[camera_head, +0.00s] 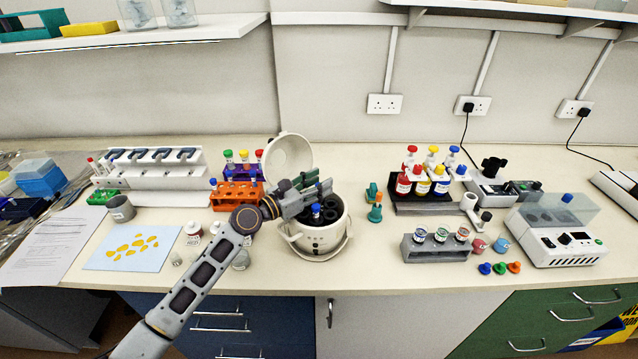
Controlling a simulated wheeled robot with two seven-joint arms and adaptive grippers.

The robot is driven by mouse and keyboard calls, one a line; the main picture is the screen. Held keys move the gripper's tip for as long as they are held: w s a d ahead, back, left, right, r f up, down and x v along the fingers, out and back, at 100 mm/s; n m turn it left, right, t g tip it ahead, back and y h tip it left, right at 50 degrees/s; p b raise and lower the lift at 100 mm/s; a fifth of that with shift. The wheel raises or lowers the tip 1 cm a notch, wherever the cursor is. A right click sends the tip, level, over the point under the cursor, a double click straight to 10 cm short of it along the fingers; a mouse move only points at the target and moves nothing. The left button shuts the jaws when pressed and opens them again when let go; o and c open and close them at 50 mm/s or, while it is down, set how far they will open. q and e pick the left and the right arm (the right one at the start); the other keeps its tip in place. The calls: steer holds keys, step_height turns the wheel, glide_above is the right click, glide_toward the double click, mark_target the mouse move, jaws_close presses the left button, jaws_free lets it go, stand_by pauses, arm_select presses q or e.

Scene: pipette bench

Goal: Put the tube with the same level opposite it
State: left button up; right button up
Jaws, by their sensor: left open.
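The white centrifuge (312,241) stands at the middle of the bench with its round lid (288,155) tipped up behind it. A blue-capped tube (316,211) sits in its dark rotor (329,213). My left gripper (324,190) is open over the rotor, just above and behind that cap; I cannot tell whether it touches the tube. It hides the back of the rotor. An orange rack (237,196) stands to the left, with a blue cap at its left end. Behind it a purple rack (245,169) holds tubes with green, yellow and red caps. Liquid levels are too small to read. My right gripper is out of view.
Small jars (193,233) stand near my left arm, beside a blue mat (131,246) with yellow pieces. Right of the centrifuge are green-teal items (375,207), a bottle rack (427,207), a grey vial rack (436,248) and a white instrument (552,238).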

arm_select(q)
steer(key=shift+v, duration=5.75)
